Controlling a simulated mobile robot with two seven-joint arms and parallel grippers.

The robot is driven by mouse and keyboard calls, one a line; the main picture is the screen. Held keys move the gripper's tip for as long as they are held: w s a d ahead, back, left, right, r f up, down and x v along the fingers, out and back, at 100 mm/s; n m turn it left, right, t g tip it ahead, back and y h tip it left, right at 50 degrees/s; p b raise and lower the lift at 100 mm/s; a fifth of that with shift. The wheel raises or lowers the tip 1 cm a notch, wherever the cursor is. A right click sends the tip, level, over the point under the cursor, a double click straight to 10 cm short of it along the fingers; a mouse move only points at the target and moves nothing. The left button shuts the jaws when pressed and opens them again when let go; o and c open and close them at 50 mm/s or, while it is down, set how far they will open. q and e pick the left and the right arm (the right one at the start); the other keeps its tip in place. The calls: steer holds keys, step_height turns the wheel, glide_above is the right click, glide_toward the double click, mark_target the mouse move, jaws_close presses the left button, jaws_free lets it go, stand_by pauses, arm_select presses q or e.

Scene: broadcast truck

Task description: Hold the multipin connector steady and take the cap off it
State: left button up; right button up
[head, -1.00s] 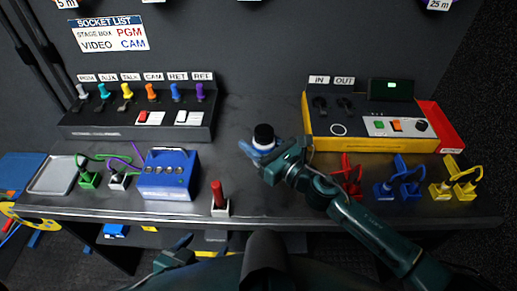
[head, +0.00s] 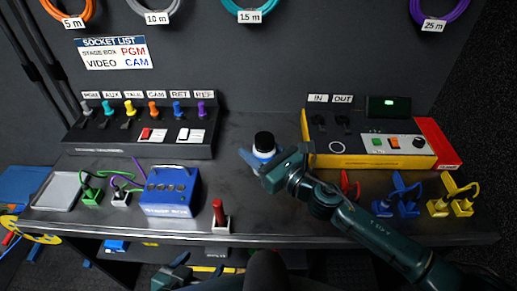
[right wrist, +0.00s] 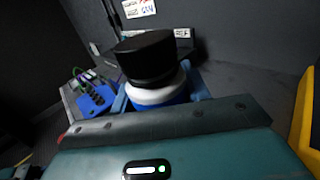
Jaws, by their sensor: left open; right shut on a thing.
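The multipin connector stands upright near the middle of the desk, with a black cap (head: 264,140) on a white collar (head: 264,154) above a blue body. My right gripper (head: 259,161) is shut on it low down. In the right wrist view the black cap (right wrist: 146,58) sits over the white collar (right wrist: 158,96), with blue body (right wrist: 178,101) between the fingers. The connector's base is hidden, so I cannot tell whether it touches the desk. My left gripper (head: 176,268) is open and empty at the bottom edge, in front of the desk and apart from the connector.
A blue box (head: 168,190), a red-handled piece (head: 219,213) and a grey tray (head: 56,191) are on the left. A socket panel (head: 140,150) stands behind them. A yellow-edged unit (head: 365,145) stands back right; blue (head: 397,196) and yellow (head: 455,196) connectors lie front right.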

jaws_close()
